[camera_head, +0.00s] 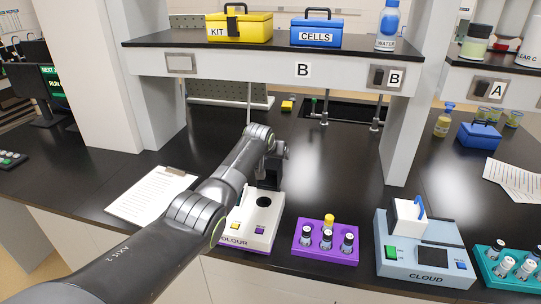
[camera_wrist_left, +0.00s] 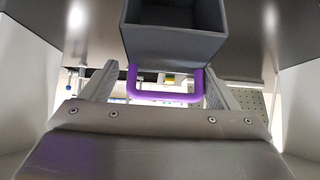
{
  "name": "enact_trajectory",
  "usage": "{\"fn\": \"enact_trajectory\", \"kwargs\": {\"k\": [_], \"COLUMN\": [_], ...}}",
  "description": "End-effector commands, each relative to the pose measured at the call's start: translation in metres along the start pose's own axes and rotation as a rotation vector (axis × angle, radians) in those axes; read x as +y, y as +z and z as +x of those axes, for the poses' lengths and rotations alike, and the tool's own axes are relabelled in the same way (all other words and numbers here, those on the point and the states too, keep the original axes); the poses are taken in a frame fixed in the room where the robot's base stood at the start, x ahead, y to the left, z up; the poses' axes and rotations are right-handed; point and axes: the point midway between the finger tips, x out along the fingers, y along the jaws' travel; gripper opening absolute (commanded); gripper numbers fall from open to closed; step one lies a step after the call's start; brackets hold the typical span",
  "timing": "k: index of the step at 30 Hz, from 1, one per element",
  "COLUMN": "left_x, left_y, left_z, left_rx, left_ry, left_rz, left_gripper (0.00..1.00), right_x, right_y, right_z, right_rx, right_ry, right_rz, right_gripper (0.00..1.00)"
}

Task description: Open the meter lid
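A white meter marked COLOUR (camera_head: 262,232) stands on the bench, partly covered by my left arm. Its top shows a dark round opening (camera_head: 264,202). My left gripper (camera_head: 272,165) is at the back of this meter, its fingertips hard to make out there. In the left wrist view, a dark grey hollow box-shaped part (camera_wrist_left: 172,35) with a purple handle (camera_wrist_left: 165,97) is ahead. My left gripper (camera_wrist_left: 160,78) has its fingers apart, one on each side of the handle; contact is not clear. My right gripper is not in view.
A purple vial rack (camera_head: 325,243) and a blue-grey CLOUD meter (camera_head: 425,255) with a raised white flap (camera_head: 408,218) stand to the right. A clipboard (camera_head: 152,195) lies left. A shelf (camera_head: 280,62) with cases crosses above.

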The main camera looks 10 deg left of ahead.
Motion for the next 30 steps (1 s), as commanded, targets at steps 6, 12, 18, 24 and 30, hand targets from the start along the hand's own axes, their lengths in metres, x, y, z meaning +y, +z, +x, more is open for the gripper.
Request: {"fn": "enact_trajectory", "kwargs": {"k": [6, 12, 18, 24, 30], "left_x": [-0.001, -0.001, -0.001, -0.001, -0.001], "left_y": [0.004, 0.004, 0.004, 0.004, 0.004], "left_z": [0.002, 0.001, -0.009, -0.025, -0.043], "left_rx": [-0.008, -0.010, -0.009, -0.009, -0.008], "left_ry": [-0.001, -0.002, -0.001, -0.002, -0.002], "left_rz": [-0.001, -0.001, -0.001, -0.001, -0.001], "left_gripper": [0.81, 0.81, 0.81, 0.81, 0.81], "right_x": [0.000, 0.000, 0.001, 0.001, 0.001], "right_y": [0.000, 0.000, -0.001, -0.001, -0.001], "right_z": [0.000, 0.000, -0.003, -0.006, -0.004], "right_rx": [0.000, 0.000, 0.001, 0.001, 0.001], "right_ry": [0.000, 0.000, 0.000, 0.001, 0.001], "right_rz": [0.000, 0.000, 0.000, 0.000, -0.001], "right_gripper": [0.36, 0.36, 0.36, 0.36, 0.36]}}
